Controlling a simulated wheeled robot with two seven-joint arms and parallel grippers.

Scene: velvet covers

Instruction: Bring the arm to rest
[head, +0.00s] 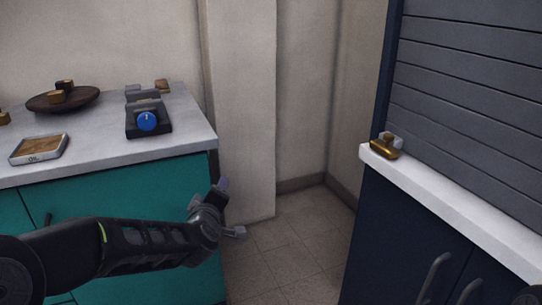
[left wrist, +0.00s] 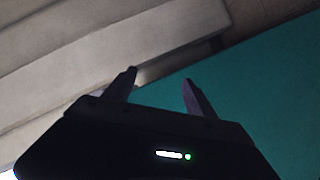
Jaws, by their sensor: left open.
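My left arm reaches in from the left in the head view, in front of the teal cabinet (head: 110,190). My left gripper (head: 232,208) is at the cabinet's right end, below the level of the counter top. In the left wrist view its two fingers (left wrist: 160,88) stand apart with nothing between them. The teal cabinet face (left wrist: 255,95) fills the right side of that view. My right gripper is not in view.
A navy cabinet (head: 395,220) with a white ledge stands right, bearing a brass object (head: 384,151). Tiled floor (head: 290,250) lies clear between.

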